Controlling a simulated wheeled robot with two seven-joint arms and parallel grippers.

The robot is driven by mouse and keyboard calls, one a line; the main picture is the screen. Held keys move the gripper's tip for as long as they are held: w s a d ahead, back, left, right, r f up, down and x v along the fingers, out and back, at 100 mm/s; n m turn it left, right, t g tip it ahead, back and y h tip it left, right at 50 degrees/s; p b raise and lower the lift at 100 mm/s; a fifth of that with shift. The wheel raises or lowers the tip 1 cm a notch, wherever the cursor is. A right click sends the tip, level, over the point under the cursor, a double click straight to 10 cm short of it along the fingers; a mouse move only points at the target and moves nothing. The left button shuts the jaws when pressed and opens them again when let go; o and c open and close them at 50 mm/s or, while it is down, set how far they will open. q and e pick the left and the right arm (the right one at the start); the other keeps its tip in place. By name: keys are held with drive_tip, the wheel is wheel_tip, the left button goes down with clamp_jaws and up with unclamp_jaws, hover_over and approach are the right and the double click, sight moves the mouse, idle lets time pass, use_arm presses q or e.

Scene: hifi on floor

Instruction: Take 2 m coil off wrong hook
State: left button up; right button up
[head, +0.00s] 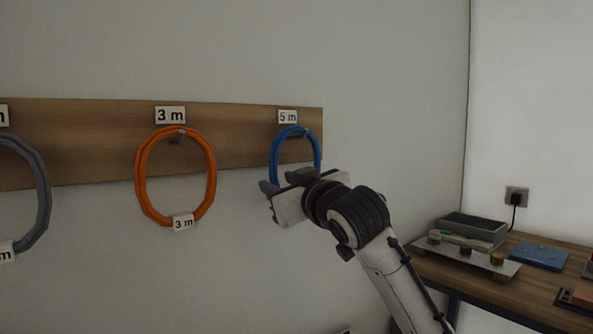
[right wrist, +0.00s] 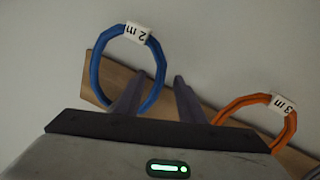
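The blue coil (head: 273,150) hangs on the hook under the 5 m sign (head: 288,117) at the right end of the wooden board. Its own tag reads 2 m (right wrist: 138,33) in the right wrist view; in the head view my gripper hides the coil's lower part. My right gripper (head: 284,184) is at the coil's lower end, fingers toward the wall. In the right wrist view its fingers (right wrist: 158,82) stand apart, with part of the blue ring showing between them. I cannot tell whether they touch it. My left gripper is not in view.
An orange coil (head: 141,177) with a 3 m tag hangs under the 3 m sign. A grey coil (head: 42,185) hangs at the left edge. A workbench (head: 475,287) with a grey bin (head: 472,229) and a blue plate (head: 539,256) stands at the right. The wall above the board is clear.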

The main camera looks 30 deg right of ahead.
drive_tip(key=shift+w, duration=0.5)
drive_tip(key=shift+c, duration=0.2)
drive_tip(key=shift+r, duration=0.1)
clamp_jaws()
